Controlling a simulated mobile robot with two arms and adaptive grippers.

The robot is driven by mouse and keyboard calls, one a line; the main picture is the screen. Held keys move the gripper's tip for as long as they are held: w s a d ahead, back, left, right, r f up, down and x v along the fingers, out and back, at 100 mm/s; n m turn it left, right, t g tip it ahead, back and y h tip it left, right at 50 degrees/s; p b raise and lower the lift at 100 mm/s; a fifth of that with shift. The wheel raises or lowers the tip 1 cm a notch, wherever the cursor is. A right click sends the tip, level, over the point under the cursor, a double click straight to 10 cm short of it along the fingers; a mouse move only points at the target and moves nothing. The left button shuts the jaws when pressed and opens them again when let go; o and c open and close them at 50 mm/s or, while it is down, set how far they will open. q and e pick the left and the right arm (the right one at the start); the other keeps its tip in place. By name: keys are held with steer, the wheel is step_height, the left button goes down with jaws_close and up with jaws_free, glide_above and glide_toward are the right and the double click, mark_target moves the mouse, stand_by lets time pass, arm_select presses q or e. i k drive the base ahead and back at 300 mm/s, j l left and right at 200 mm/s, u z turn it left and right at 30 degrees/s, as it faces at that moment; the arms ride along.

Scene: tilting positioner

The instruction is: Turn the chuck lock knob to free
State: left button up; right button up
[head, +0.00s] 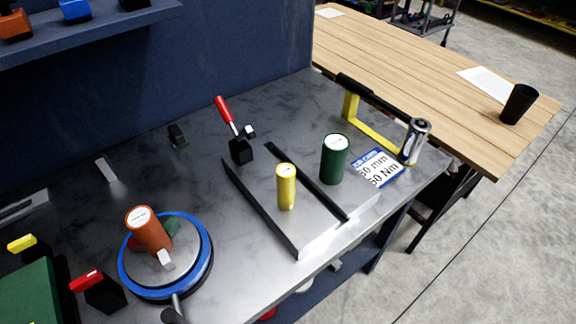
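A round positioner table with a blue rim (205,252) sits at the lower left of the grey bench in the head view. A copper-orange cylinder (147,228) stands on it, leaning to the left in the picture. Red and dark green parts show beside the cylinder, partly hidden by it. A small pale block (165,260) is in front of the cylinder. A dark-ended handle (174,314) sticks out below the rim, cut by the picture's edge. I cannot tell which part is the chuck lock knob or how it is set. Neither of my grippers is in view.
A green box (30,292) with red (86,281) and yellow (22,242) handled parts stands left. A metal plate (318,238) carries yellow (286,187) and green (334,160) cylinders beside a red-handled clamp (226,112). Bare bench lies between positioner and plate.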

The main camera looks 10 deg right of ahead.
mark_target(91, 280)
steer(key=u, duration=1.5)
steer(key=k+l+z, duration=0.1)
steer(key=k+l, duration=0.2)
steer(key=k+l+z, duration=0.15)
steer(key=l, duration=0.25)
steer(key=k+l+z, duration=0.1)
steer(key=k+l, duration=0.25)
steer(key=l, duration=0.05)
